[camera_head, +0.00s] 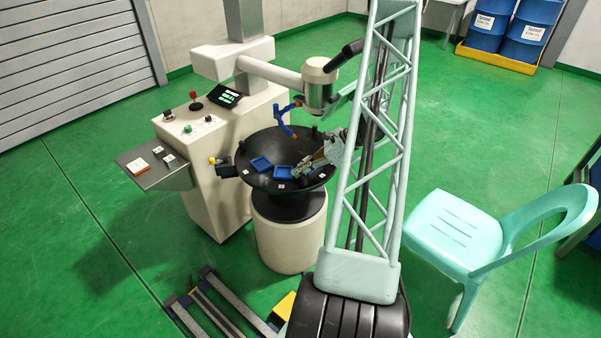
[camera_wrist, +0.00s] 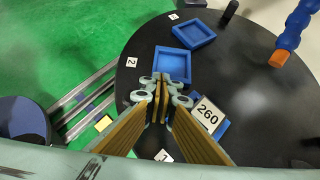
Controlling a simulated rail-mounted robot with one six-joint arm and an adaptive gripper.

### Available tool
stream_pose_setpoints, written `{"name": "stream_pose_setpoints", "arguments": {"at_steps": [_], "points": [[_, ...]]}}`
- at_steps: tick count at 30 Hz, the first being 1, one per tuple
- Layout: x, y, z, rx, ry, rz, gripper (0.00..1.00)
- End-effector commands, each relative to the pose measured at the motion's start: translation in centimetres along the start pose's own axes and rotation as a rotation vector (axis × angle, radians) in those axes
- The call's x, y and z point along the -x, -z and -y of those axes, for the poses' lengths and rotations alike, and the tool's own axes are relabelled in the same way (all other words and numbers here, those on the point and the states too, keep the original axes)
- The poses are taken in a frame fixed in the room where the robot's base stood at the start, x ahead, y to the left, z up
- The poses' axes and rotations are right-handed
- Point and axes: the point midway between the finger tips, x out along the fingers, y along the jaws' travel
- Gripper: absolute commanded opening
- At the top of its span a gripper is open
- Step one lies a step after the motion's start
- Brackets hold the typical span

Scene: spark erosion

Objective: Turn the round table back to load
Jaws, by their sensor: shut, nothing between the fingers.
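The round table (camera_head: 258,147) is a black disc on a pale round pedestal, with blue square trays on it and small white number labels at its rim. In the wrist view the table (camera_wrist: 262,100) fills the right side. Two blue trays (camera_wrist: 195,33) (camera_wrist: 173,65) look empty there; another blue tray (camera_wrist: 222,127) lies partly under a white card reading 260 (camera_wrist: 208,114). My gripper (camera_head: 302,168) is over the table's front right part. Its fingers (camera_wrist: 160,82) are shut with nothing between them, beside the trays; I cannot tell if they touch anything.
A white machine cabinet (camera_head: 228,190) with buttons and a display stands behind left, its head (camera_head: 318,85) above the table. A blue hose with orange tip (camera_wrist: 280,58) hangs over the table. A yellow-knobbed part (camera_head: 213,160) sits at its left edge. A turquoise chair (camera_head: 455,235) stands right.

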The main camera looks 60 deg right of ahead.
Motion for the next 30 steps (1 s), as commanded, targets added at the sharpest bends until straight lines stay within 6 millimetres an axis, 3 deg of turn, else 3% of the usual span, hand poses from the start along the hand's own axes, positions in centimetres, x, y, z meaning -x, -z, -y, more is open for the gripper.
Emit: {"name": "stream_pose_setpoints", "arguments": {"at_steps": [15,30], "points": [[-4.8,-4.1,-1.4,0.002,-0.002,-0.001,0.0],[-5.1,-4.6,-1.3,0.0,-0.001,0.0,0.0]]}}
